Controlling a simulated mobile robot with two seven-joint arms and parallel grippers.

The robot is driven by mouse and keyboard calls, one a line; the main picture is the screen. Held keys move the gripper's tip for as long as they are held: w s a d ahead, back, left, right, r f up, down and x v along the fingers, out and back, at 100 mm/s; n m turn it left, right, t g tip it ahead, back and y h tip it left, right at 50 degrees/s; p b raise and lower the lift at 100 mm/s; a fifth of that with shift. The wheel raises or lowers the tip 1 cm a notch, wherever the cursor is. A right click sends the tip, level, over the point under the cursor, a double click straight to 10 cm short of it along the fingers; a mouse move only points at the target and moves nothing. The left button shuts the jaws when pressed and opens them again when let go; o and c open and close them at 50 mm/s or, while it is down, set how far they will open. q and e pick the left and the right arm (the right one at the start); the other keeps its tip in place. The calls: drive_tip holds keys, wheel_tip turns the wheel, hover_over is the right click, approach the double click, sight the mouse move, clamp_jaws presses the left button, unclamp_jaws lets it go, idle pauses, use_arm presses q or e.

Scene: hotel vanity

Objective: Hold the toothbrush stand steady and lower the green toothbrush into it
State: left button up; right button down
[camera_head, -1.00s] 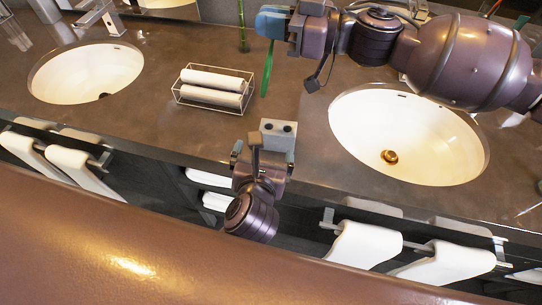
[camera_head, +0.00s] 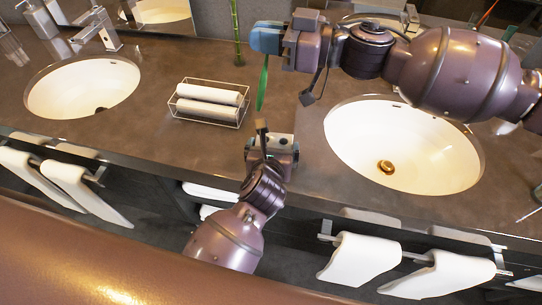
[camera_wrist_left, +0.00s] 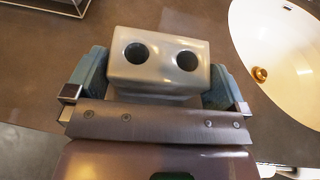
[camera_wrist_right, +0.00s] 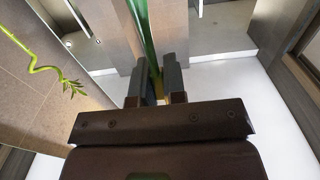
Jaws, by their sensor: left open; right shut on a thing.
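The toothbrush stand (camera_head: 284,137) is a grey block standing on the counter near its front edge. In the left wrist view the stand (camera_wrist_left: 160,66) shows two round, empty-looking holes in its top. My left gripper (camera_head: 271,152) is open, with one teal finger on each side of the stand; I cannot tell whether they touch it. My right gripper (camera_head: 268,38) is shut on the green toothbrush (camera_head: 262,88), which hangs roughly upright above the counter, behind and slightly left of the stand. The toothbrush (camera_wrist_right: 144,32) also shows between the right wrist's fingers (camera_wrist_right: 157,85).
A wire basket (camera_head: 172,108) with rolled white towels sits left of the stand. Sinks lie at the left (camera_head: 85,90) and right (camera_head: 420,150). A green bamboo stalk (camera_head: 238,35) stands at the back. White towels (camera_head: 362,258) hang below the counter front.

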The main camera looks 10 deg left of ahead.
use_arm(q)
drive_tip(key=shift+x, duration=1.1)
drive_tip(key=shift+c, duration=0.3)
drive_tip(key=c, duration=0.6)
drive_tip(key=shift+o, duration=0.2)
use_arm(e)
drive_tip(key=h, duration=0.2)
hover_over(260, 111)
drive_tip(key=f, duration=0.6)
drive_tip(key=shift+w+a, duration=0.15)
drive_tip(key=shift+w, duration=0.1)
drive_tip(key=shift+f, duration=3.95)
